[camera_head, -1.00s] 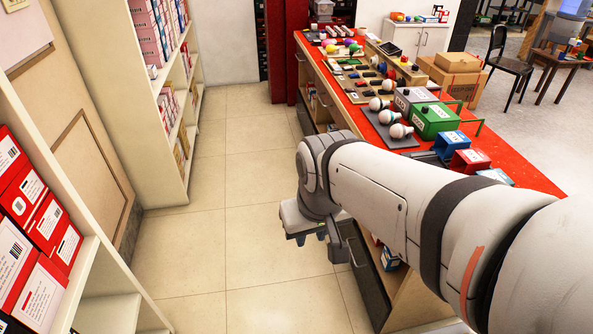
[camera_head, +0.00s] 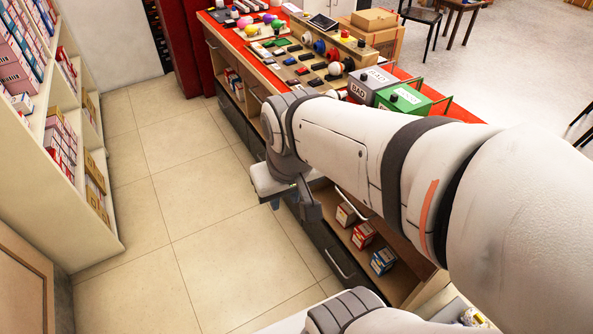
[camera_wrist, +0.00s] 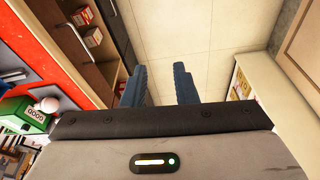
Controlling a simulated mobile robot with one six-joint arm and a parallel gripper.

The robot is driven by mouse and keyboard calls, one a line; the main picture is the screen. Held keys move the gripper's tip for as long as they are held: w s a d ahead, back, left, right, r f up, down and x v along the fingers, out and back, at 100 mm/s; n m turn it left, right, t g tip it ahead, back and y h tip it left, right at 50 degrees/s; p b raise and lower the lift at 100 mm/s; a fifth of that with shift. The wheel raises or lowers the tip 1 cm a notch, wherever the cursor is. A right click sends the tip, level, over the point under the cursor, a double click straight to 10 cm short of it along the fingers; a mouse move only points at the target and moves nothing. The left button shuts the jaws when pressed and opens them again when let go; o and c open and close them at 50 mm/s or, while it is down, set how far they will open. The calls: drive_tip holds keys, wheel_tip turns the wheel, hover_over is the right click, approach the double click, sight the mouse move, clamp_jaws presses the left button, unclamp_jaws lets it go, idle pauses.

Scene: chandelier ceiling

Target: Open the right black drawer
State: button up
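A black drawer front (camera_head: 335,252) with a pale bar handle (camera_head: 338,264) sits low in the counter, below an open shelf. It looks shut, and its far part is hidden behind my gripper. My gripper (camera_head: 292,205) hangs beside the counter front, above and to the left of that handle in the head view. In the wrist view, the two blue-grey fingers of my gripper (camera_wrist: 158,82) are apart with only floor showing between them. A black drawer front (camera_wrist: 121,32) shows left of the fingers there. No contact with a handle is visible.
Small boxes (camera_head: 362,235) stand on the open shelf. The red counter top (camera_head: 462,110) carries several items, including a green box (camera_head: 403,98). A stocked shelf unit (camera_head: 70,210) stands at left. The tiled floor (camera_head: 185,195) between is clear.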

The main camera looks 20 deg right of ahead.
sight(336, 264)
drive_tip(key=shift+s+a, duration=0.1)
drive_tip(key=shift+a, duration=0.05)
drive_tip(key=w+d+f+n+g+h+b, duration=0.2)
drive_tip(key=w+d+f+n+h+b, duration=0.3)
drive_tip(key=f, duration=0.8)
drive_tip(key=w+d+f+n+g+h+b, duration=0.3)
drive_tip(key=d+f+n+b, duration=0.35)
drive_tip(key=f, duration=0.65)
drive_tip(key=w+d+f+n+g+h+b, duration=0.25)
drive_tip(key=w+d+f+n+b, duration=0.35)
drive_tip(key=f, duration=0.7)
drive_tip(key=d+f+n+t+h+b, duration=0.1)
drive_tip(key=f+n+t+h+b, duration=0.15)
drive_tip(key=f+n, duration=0.75)
drive_tip(key=d+f+n+t+h+b, duration=0.1)
drive_tip(key=d+f+n+t+b, duration=0.2)
drive_tip(key=f, duration=1.3)
drive_tip(key=f+n+t+h+b, duration=0.15)
drive_tip(key=f+n+b, duration=0.25)
drive_tip(key=f+n, duration=0.55)
drive_tip(key=d+f+m, duration=0.1)
drive_tip(key=d, duration=0.1)
drive_tip(key=d+f+m+b, duration=0.1)
drive_tip(key=d, duration=0.1)
drive_tip(key=d+f, duration=0.2)
drive_tip(key=shift+d+m+g+b, duration=0.2)
drive_tip(key=shift+m+g+b, duration=0.05)
drive_tip(key=shift+m+b, duration=0.15)
